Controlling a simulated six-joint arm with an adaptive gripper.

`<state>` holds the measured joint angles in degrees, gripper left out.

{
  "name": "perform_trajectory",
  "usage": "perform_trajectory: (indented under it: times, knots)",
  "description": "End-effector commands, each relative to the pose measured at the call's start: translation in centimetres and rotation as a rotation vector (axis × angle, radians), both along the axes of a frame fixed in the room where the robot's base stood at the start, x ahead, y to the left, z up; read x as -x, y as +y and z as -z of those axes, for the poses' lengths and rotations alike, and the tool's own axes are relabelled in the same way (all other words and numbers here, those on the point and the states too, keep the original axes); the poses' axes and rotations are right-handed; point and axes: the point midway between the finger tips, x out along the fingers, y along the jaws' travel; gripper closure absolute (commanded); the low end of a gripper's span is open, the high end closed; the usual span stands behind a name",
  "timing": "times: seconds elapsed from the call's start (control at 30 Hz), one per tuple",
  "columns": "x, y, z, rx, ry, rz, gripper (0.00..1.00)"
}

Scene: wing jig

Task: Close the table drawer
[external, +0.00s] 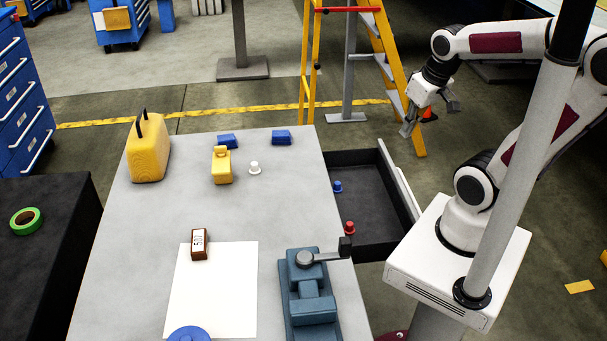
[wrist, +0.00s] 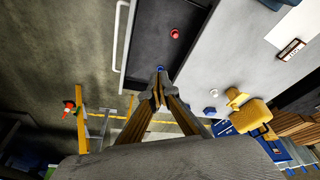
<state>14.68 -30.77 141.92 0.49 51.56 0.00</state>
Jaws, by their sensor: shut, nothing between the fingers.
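The table drawer (external: 372,192) stands open, pulled out from the right side of the grey table (external: 290,185). Its pale handle (external: 407,194) runs along the outer front. In the wrist view the drawer (wrist: 147,40) is at the upper middle, with its handle (wrist: 117,35) to the left. A small blue piece (external: 337,187) and a red piece (external: 349,227) show in the drawer area. My gripper (external: 408,129) is raised near the drawer's far outer corner, apart from the handle. In the wrist view its fingertips (wrist: 158,86) meet, with nothing held.
A yellow stepladder (external: 385,70) stands behind the drawer, near my gripper. A blue vise (external: 310,300) with its lever reaches toward the drawer's near end. A yellow canister (external: 148,150) and other small things are on the table. Floor is bare between drawer and ladder.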

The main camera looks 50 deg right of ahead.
Motion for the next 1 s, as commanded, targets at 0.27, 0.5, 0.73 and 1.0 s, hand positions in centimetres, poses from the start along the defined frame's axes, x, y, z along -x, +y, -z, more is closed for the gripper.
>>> perform_trajectory:
  times: [0.27, 0.5, 0.73, 1.0]
  knots:
    - [-0.7, -3.3, 2.3, -0.064, 0.098, 0.160, 1.00]
    - [-1.2, -6.0, 4.4, -0.134, 0.160, 0.310, 1.00]
    - [-1.6, -8.7, 6.5, -0.209, 0.206, 0.470, 1.00]
    - [-1.7, -12.0, 9.4, -0.305, 0.252, 0.672, 1.00]
